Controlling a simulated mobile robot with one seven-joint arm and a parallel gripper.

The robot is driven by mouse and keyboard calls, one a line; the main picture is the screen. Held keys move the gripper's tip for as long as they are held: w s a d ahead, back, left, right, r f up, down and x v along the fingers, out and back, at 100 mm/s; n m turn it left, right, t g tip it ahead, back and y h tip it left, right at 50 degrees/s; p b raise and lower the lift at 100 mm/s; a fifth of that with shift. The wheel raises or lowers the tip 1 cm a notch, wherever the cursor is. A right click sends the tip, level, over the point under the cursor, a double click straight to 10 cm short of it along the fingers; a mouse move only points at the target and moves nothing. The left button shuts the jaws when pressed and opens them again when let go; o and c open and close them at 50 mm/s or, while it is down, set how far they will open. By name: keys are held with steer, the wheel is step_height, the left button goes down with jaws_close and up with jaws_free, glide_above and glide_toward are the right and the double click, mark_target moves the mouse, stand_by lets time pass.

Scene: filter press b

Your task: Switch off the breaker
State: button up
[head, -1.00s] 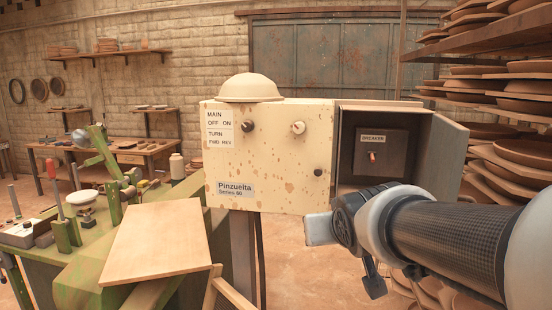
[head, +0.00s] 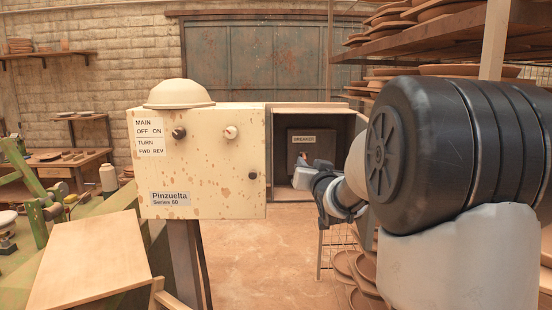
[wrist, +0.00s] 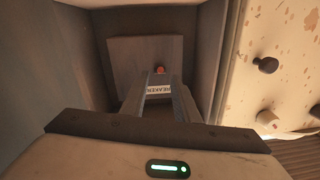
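The breaker panel (head: 312,141) is a dark plate labelled BREAKER inside an open grey box (head: 350,125). In the wrist view the plate (wrist: 124,62) lies straight ahead, and the small red-orange breaker lever (wrist: 159,70) shows near the far ends of the fingers. My gripper (wrist: 160,76) reaches into the box, its two fingers apart with the label visible between them. The lever appears between or just beyond the fingertips; I cannot tell whether they touch it. In the head view my gripper (head: 301,160) largely covers the lever.
The spotted cream control box (head: 205,190), marked Pinzuelta Series 60, adjoins the breaker box on the left, with knobs on its front and a bowl (head: 180,93) on top. Box walls surround my gripper closely. Shelves of plates (head: 430,40) stand at right.

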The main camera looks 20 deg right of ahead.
mark_target(305, 159)
steer(key=shift+p+x, duration=0.35)
steer(key=shift+x, duration=1.9)
steer(key=shift+c, duration=0.3)
jaws_close()
